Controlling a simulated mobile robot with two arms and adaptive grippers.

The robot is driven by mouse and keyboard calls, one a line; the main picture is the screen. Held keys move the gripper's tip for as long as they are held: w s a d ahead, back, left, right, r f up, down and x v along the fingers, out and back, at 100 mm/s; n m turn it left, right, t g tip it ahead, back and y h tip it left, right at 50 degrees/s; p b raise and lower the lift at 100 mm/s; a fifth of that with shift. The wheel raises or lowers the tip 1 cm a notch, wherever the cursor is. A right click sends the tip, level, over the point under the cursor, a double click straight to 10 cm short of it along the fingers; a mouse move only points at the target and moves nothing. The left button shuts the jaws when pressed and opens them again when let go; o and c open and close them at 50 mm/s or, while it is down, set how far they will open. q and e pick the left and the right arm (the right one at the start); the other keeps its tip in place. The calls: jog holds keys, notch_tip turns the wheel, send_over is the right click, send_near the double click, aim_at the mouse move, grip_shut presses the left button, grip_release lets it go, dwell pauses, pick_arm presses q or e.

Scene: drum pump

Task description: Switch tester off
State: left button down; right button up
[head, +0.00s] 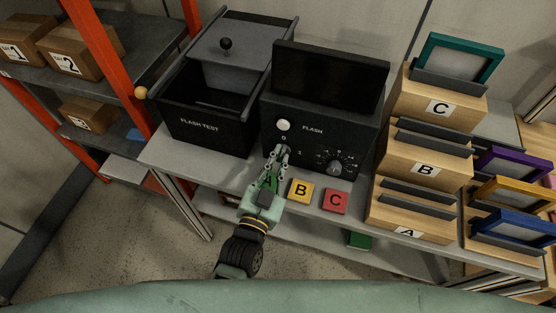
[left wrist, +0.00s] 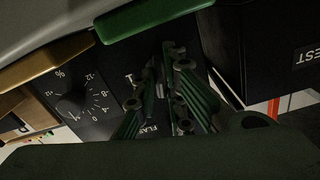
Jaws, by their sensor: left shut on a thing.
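The black flash tester (head: 310,105) stands on the grey bench with a dark raised screen (head: 330,78) and a white round lamp (head: 284,125) on its front. Below the lamp is the switch position, with a 0 mark above it. My left gripper (head: 281,152) is at that spot, shut on the switch, which the fingers mostly hide. In the left wrist view, my left gripper (left wrist: 170,65) has its fingertips against the front panel beside an I mark. A numbered dial (head: 334,165) is right of the switch; it also shows in the left wrist view (left wrist: 72,103). My right gripper is not in view.
A black FLASH TEST box (head: 205,132) stands left of the tester. Yellow B (head: 300,190) and red C (head: 335,201) blocks lie in front, with green A (head: 268,182) partly behind my gripper. Wooden stands (head: 428,160) are at right, an orange-framed shelf (head: 100,65) at left.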

pick_arm(q)
jog(key=shift+r+n+p, duration=0.2)
jog(key=shift+n+p, duration=0.15)
jog(key=shift+n, duration=0.15)
jog(key=shift+f+n, duration=0.25)
jog(key=shift+n, duration=0.65)
jog(key=c, duration=1.8)
grip_release()
jog(key=v, duration=1.2)
jog(key=shift+r, duration=0.1)
